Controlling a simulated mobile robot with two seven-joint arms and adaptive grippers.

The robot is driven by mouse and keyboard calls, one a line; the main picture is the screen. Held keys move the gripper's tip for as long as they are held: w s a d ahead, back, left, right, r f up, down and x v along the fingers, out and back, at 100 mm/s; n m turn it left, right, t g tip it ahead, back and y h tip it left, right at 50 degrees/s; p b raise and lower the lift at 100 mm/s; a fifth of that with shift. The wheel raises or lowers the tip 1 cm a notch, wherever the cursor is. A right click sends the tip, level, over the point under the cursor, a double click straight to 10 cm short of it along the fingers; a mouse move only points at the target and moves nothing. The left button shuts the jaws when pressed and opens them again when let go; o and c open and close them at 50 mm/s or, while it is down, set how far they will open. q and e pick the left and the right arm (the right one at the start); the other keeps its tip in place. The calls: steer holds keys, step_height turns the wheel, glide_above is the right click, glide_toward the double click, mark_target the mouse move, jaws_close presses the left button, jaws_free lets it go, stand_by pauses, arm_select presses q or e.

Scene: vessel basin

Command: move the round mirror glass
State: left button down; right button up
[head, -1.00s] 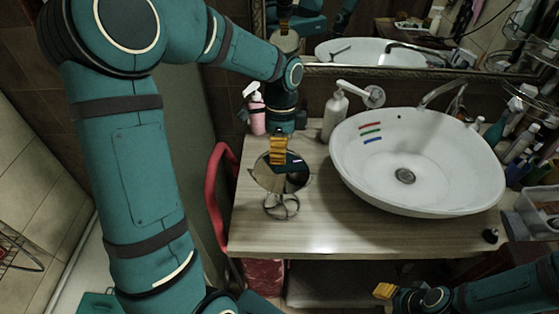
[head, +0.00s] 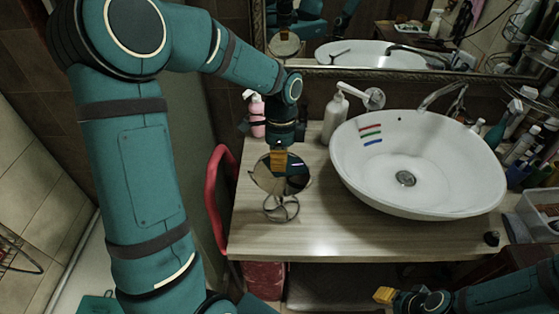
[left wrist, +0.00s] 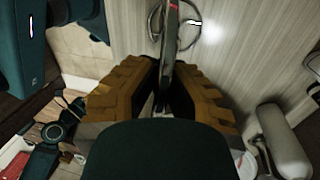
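The round mirror glass (head: 268,180) stands on its wire-ring stand (head: 281,212) at the left of the counter. My left gripper (head: 280,160) points down at the mirror's upper edge, with a yellow finger in front of the glass. In the left wrist view the mirror (left wrist: 168,45) shows edge-on between the two yellow fingers of my left gripper (left wrist: 167,75). The fingers are close to its faces; whether both press on it is unclear. My right gripper (head: 384,293) is low, in front of the counter, away from the mirror; its finger gap is not visible.
A white basin (head: 450,180) fills the counter's right side. A white pump bottle (head: 335,115) and pink bottle (head: 257,118) stand behind the mirror. A red chair-like frame (head: 213,200) is left of the counter (head: 330,228). The counter in front is clear.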

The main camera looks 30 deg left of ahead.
arm_select(q)
steer(key=shift+p, duration=0.35)
steer(key=shift+w+a+f+g+h+p, duration=0.1)
steer(key=shift+w+f+g+h+p, duration=0.2)
steer(key=shift+g+p, duration=0.55)
steer(key=shift+w+a+g+h+p, duration=0.15)
steer(key=shift+g+h+p, duration=0.35)
steer(key=shift+p, duration=0.8)
steer(key=shift+w+a+f+g+h+p, duration=0.1)
steer(key=shift+w+f+g+h+p, duration=0.15)
steer(key=shift+g+p, duration=0.6)
steer(key=shift+r, duration=0.1)
steer(key=c, duration=1)
jaws_free()
steer(key=shift+c, duration=0.2)
